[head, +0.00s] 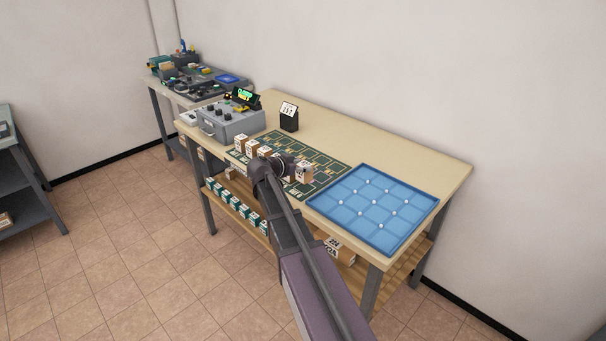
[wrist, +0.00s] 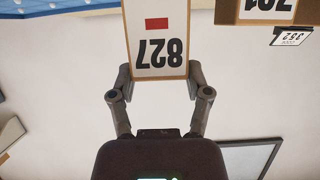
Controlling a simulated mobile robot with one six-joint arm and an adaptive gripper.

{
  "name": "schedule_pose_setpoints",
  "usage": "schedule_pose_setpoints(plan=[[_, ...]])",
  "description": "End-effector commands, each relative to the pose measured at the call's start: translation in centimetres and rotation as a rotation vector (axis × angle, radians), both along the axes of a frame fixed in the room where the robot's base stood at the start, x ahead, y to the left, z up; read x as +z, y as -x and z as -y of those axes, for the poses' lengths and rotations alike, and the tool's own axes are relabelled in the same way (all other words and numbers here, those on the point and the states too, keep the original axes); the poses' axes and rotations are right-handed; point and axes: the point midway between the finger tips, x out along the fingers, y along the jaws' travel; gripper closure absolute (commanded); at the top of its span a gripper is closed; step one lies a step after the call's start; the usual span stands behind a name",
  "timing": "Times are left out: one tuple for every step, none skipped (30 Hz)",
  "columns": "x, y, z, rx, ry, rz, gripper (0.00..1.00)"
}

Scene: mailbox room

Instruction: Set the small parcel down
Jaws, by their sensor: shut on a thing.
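The small parcel (wrist: 160,38), a box with a white label, a red mark and the digits 827, sits between the fingers of my gripper (wrist: 159,80) in the wrist view. My gripper is shut on it. The wrist picture is upside down, so the parcel looks upright. In the head view the parcel (head: 304,171) shows just right of my gripper (head: 290,170), over the green gridded mat (head: 328,163). Its lower end is cut off in the wrist view, and I cannot tell whether it touches the mat.
Several parcels (head: 240,143) stand left of my gripper on the mat. A blue gridded tray (head: 371,209) lies to the right. A grey control box (head: 231,123) and a black number stand (head: 289,118) are behind. More parcels (head: 250,218) sit on the lower shelf.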

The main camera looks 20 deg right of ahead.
Motion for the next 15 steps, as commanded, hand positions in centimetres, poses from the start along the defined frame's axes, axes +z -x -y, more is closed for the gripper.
schedule_pose_setpoints(plan=[[-0.1,-0.8,0.4,-0.001,0.0,0.0,0.89],[-0.6,-0.6,0.3,0.0,0.0,0.0,0.89],[-1.0,-0.4,0.3,0.0,0.0,0.0,0.89],[-1.3,-0.4,0.3,0.0,0.0,0.0,0.89],[-1.5,-0.4,0.3,0.0,0.0,0.0,0.89],[-1.9,-0.4,0.3,0.0,0.0,0.0,0.89],[-2.2,-0.4,0.2,0.0,0.0,0.0,0.89],[-2.4,-0.4,0.3,0.0,0.0,0.0,0.89],[-2.7,-0.4,0.2,0.0,0.0,0.0,0.89],[-3.0,-0.4,0.2,0.0,0.0,0.0,0.89],[-3.1,-0.4,0.2,0.0,0.0,0.0,0.89],[-3.3,-0.4,0.2,0.001,0.0,0.0,0.89],[-3.4,-0.4,0.2,0.001,0.0,0.0,0.89],[-3.5,-0.4,0.2,0.001,0.0,0.0,0.89],[-3.6,-0.4,0.2,0.001,0.0,0.0,0.89]])
